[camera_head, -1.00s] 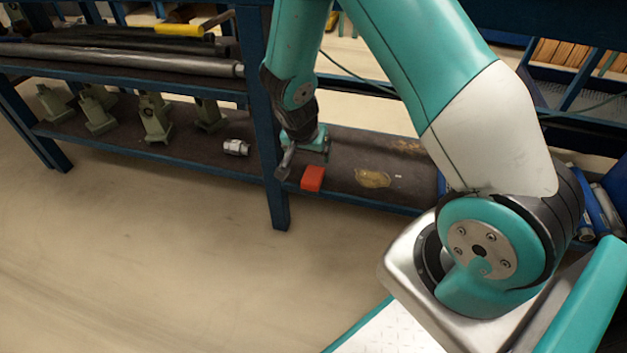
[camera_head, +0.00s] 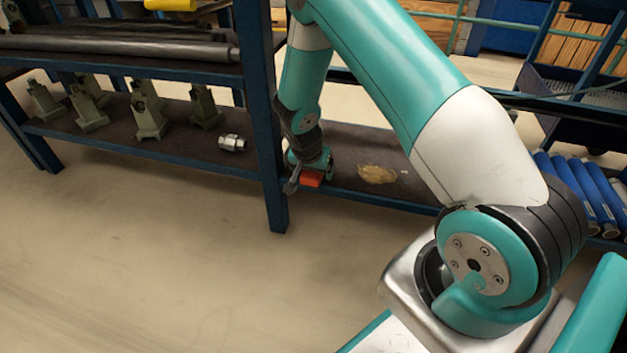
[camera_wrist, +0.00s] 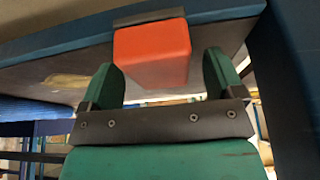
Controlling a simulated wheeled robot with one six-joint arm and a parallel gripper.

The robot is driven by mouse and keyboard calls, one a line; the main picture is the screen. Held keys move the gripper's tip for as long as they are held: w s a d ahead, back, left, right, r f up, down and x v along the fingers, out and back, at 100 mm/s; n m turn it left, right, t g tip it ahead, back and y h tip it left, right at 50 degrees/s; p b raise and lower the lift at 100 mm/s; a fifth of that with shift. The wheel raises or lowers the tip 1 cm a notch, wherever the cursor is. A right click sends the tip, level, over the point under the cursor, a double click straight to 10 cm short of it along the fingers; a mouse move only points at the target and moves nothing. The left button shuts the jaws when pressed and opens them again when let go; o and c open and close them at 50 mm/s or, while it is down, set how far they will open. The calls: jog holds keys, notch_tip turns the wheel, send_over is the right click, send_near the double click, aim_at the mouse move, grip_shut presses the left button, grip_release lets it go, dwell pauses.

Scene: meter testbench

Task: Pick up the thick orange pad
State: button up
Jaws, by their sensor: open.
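The thick orange pad (camera_head: 312,179) sits near the front edge of the lower shelf, just right of the blue upright, partly hidden by my gripper (camera_head: 305,178) in the head view. In the wrist view the orange pad (camera_wrist: 152,50) is a solid rounded block. My gripper (camera_wrist: 161,65) is open there, with one green finger to the left and one to the right of the pad. Gaps show between each finger and the pad. I cannot tell how deep the pad is between the fingers.
The blue upright (camera_head: 262,110) stands close left of my gripper. A tan patch (camera_head: 377,174) lies on the shelf to the right. A metal fitting (camera_head: 232,143) and several grey-green stands (camera_head: 147,112) are left of the upright. Blue cylinders (camera_head: 590,190) are at the far right.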

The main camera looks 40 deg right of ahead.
jog(key=shift+w+d+f, duration=0.1)
jog(key=shift+d+f, duration=0.05)
jog(key=shift+f, duration=0.35)
jog(key=shift+r, duration=0.1)
jog(key=c, duration=1)
jog(key=shift+c, duration=0.2)
jog(key=shift+r, duration=0.15)
